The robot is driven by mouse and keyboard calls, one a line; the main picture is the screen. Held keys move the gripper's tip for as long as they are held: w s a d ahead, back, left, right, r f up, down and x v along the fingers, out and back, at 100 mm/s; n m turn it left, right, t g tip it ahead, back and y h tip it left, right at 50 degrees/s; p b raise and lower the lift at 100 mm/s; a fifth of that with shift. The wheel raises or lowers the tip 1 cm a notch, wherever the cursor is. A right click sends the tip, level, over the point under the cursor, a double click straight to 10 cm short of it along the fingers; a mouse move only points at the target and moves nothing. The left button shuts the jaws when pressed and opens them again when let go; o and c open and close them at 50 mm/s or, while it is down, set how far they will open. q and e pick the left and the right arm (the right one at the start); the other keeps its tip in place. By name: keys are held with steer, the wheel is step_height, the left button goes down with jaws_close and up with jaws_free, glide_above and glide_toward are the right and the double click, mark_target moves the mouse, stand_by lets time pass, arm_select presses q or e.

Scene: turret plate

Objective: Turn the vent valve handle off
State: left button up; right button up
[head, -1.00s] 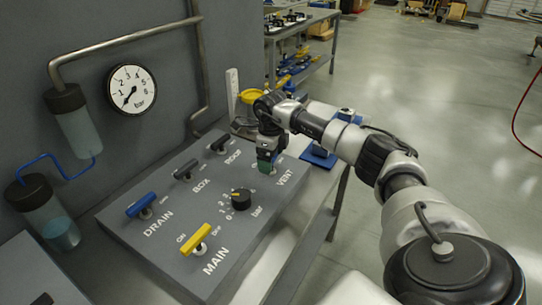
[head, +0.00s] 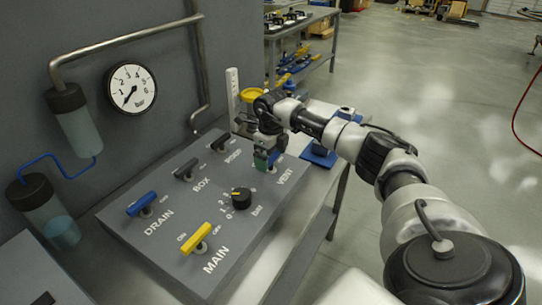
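The grey valve panel (head: 215,188) lies tilted on the bench, with the word VENT at its right end. The handle's exact angle is partly hidden. My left gripper is not in view.
The panel also carries a yellow MAIN handle (head: 196,238), a blue DRAIN handle (head: 141,204), two dark handles and a black knob (head: 241,197). A pressure gauge (head: 131,89) hangs on the wall. A blue object (head: 320,155) stands right of the panel.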

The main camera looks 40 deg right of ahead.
mark_target(271, 157)
steer(key=shift+o, duration=0.2)
step_height(271, 157, up, 11)
steer(key=b, duration=0.2)
stand_by(0.7)
